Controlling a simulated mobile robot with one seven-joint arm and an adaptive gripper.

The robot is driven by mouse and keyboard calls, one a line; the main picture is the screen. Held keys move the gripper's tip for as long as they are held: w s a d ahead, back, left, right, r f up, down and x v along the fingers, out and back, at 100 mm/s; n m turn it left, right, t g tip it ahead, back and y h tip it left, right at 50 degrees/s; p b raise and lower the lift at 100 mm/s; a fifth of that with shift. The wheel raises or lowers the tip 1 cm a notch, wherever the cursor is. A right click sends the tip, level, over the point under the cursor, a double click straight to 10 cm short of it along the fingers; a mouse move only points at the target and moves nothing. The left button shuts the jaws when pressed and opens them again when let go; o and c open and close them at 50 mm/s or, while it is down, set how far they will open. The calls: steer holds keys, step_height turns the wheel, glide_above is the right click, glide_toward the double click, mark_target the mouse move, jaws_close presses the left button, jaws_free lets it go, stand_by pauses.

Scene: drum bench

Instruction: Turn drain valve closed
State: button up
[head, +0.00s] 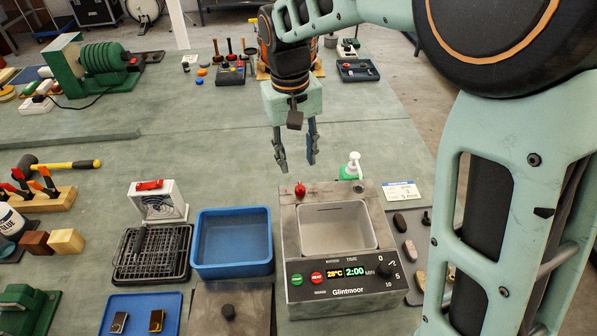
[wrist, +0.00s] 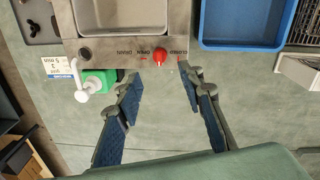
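The drain valve is a small red knob (head: 300,189) on the back left rim of the grey Glintmoor tank (head: 340,285). In the wrist view the red knob (wrist: 159,56) sits between two small red marks, with tiny upside-down lettering beside it. I cannot tell which mark the knob points to. My gripper (head: 297,167) points down behind the tank, above the bench and apart from the knob. In the wrist view its two fingers (wrist: 165,80) are spread and empty, with the knob just beyond the gap between their tips.
A green bottle with a white pump (head: 352,167) stands close behind the tank, right of the knob. A blue tray (head: 232,272) and a black wire basket (head: 152,255) are to the left. A label card (head: 402,192) is at right.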

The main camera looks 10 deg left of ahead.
steer(key=shift+a+r, duration=0.1)
steer(key=shift+r, duration=1.55)
